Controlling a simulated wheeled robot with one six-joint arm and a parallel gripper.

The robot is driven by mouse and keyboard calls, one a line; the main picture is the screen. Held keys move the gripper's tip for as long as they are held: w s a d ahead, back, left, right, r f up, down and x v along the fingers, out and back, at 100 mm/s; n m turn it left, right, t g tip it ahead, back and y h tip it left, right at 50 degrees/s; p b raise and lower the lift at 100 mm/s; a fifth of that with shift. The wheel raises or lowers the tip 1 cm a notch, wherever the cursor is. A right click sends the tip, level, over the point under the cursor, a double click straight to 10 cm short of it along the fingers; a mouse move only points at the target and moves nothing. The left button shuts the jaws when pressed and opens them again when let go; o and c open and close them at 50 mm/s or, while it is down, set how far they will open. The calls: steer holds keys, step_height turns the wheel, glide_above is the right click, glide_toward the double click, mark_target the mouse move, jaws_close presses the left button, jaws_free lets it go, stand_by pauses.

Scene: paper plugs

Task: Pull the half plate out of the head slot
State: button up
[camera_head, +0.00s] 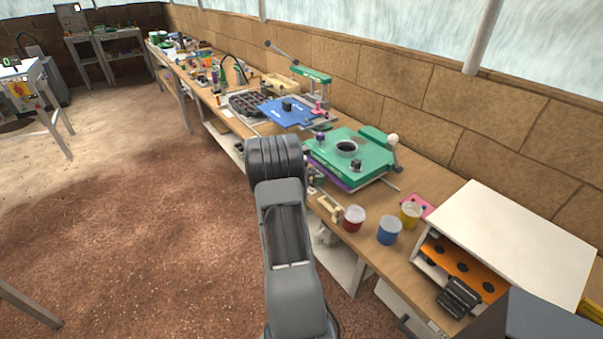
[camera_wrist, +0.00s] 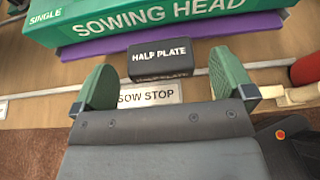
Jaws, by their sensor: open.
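The half plate's dark block handle, lettered HALF PLATE (camera_wrist: 160,62), sits at the front of the sowing head in the wrist view. The green sowing head (camera_wrist: 165,25) lies behind it, with a purple layer (camera_wrist: 90,48) under its front edge. My gripper (camera_wrist: 168,82) is open, its two green fingers standing left and right of the handle and nearer the camera, with gaps on both sides. In the head view the green sowing head (camera_head: 352,158) is on the bench, with purple (camera_head: 326,174) at its lower edge. My arm hides part of the bench front there, and my fingertips are hidden.
A SOW STOP label (camera_wrist: 147,96) lies below the handle. A red object (camera_wrist: 306,69) is at the right edge of the wrist view.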

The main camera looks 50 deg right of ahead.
steer(key=shift+x, duration=1.2)
steer(key=shift+c, duration=0.2)
steer(key=c, duration=1)
